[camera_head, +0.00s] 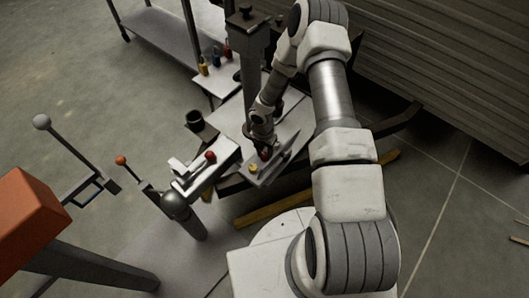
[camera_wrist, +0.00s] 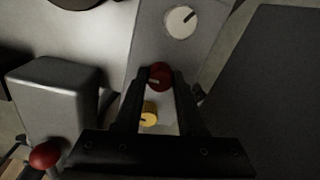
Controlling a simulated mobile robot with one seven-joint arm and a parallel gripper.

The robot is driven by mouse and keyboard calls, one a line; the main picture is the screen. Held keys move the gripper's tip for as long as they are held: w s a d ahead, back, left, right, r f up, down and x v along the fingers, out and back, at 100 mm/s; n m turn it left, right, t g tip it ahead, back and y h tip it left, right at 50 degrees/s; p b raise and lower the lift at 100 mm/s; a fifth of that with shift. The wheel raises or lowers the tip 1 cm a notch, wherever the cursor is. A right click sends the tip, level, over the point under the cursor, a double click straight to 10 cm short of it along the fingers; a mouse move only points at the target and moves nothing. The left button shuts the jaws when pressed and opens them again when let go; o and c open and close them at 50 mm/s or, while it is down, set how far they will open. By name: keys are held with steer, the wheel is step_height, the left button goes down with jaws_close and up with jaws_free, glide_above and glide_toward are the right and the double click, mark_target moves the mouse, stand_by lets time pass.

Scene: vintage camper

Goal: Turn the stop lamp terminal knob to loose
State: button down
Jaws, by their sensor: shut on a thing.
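A narrow grey panel carries a row of round knobs: a white knob (camera_wrist: 181,22), a red knob (camera_wrist: 160,75) and a yellow knob (camera_wrist: 149,113). No label is readable, so I cannot tell by name which is the stop lamp terminal knob. My gripper (camera_wrist: 158,78) is shut on the red knob, with one finger at each side of it. A pale pointer mark on the red knob points left. In the head view my gripper (camera_head: 263,148) reaches down to the panel, and the yellow knob (camera_head: 253,168) shows just in front of it.
A red ball handle (camera_head: 210,157) stands on a grey block left of the panel; the ball also shows in the wrist view (camera_wrist: 45,155). A dark post (camera_head: 251,70) rises behind my gripper. A dark cup (camera_head: 195,120) and small coloured items (camera_head: 215,58) are farther back.

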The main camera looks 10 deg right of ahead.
mark_target(263, 153)
stand_by(0.3)
steer(key=c, duration=0.5)
jaws_free()
step_height(263, 153, up, 18)
steer(key=p, duration=0.5)
steer(key=shift+w+a+f, duration=0.25)
